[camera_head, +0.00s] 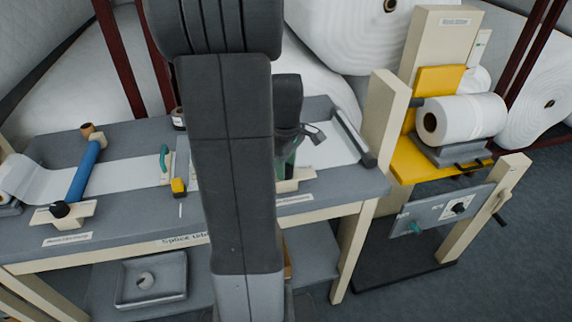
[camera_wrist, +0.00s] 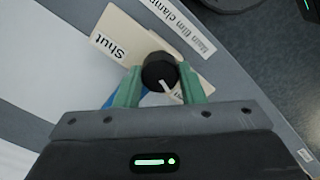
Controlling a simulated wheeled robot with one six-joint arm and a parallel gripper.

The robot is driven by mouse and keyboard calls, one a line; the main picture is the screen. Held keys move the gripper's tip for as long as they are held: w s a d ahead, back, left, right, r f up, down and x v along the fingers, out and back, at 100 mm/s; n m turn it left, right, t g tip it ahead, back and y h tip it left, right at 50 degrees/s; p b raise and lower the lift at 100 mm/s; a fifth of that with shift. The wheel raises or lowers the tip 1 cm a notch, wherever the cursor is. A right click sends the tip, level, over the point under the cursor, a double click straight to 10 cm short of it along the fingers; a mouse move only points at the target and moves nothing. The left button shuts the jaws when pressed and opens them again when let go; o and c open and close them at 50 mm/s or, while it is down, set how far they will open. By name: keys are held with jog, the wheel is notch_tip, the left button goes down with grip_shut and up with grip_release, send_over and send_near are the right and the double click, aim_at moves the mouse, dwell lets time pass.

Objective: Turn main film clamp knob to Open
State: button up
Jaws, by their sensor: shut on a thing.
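The black main film clamp knob (camera_wrist: 158,70) sits on a cream plate (camera_wrist: 122,38) in the wrist view. "Shut" is printed on the plate to the knob's left, and a "Main film clamp" label (camera_wrist: 187,24) lies beyond it. The knob's white pointer line points down and right, towards a second marking mostly hidden by my gripper. My gripper (camera_wrist: 159,79) has its green fingers shut on the knob, one on each side. In the head view my gripper (camera_head: 290,160) is down at the cream plate (camera_head: 296,180) near the table's right end; my arm hides the knob there.
The grey splice table (camera_head: 120,220) carries a white film strip (camera_head: 115,180), a blue roller (camera_head: 83,170) and another black knob (camera_head: 60,210) at left. A yellow stand (camera_head: 425,165) with a white roll (camera_head: 470,118) stands right, beside a grey panel (camera_head: 430,215).

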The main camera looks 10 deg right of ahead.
dwell(0.4)
jog(key=o, duration=1)
jog(key=shift+r, duration=0.15)
notch_tip(320, 180, up, 14)
jog(key=shift+f, duration=0.2)
jog(key=shift+f, duration=0.15)
notch_tip(320, 180, down, 14)
jog(key=shift+r, duration=0.15)
